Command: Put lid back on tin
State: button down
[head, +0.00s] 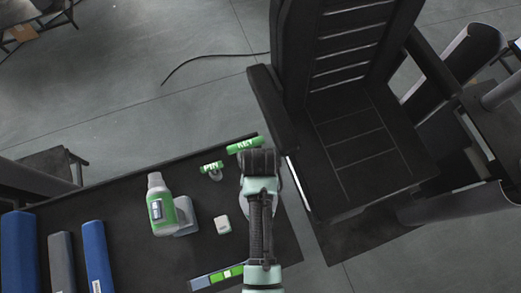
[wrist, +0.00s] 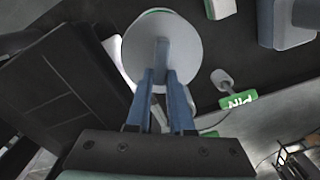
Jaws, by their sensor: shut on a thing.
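A round pale grey lid (wrist: 187,32) with a knob on top fills the upper middle of the wrist view. My gripper (wrist: 161,76) has its two blue fingers shut on the lid's knob. I cannot tell whether lid and tin touch. In the head view my gripper (head: 259,163) is over the table's right part, its fingertips hidden by my own arm. A pale rounded edge (head: 243,207) shows left of my arm; I cannot tell if it is lid or tin.
On the dark table (head: 130,215) stand a green KEY tag (head: 244,145), a green PIN tag (head: 211,167), a white-green bottle (head: 161,205) and a small white box (head: 222,224). Blue and grey blocks (head: 97,255) lie left. A black chair (head: 350,150) stands close right.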

jog(key=shift+s, duration=0.5)
jog(key=shift+w+f, duration=0.1)
jog(key=shift+f, duration=0.35)
notch_tip(320, 180, down, 4)
jog(key=b, duration=0.4)
jog(key=shift+d+b, duration=0.1)
jog(key=shift+b, duration=0.3)
jog(key=shift+f+b, duration=0.5)
jog(key=shift+f, duration=0.35)
jog(key=shift+r+p, duration=0.1)
jog(key=shift+p, duration=0.4)
jog(key=shift+f, duration=0.25)
dwell(0.9)
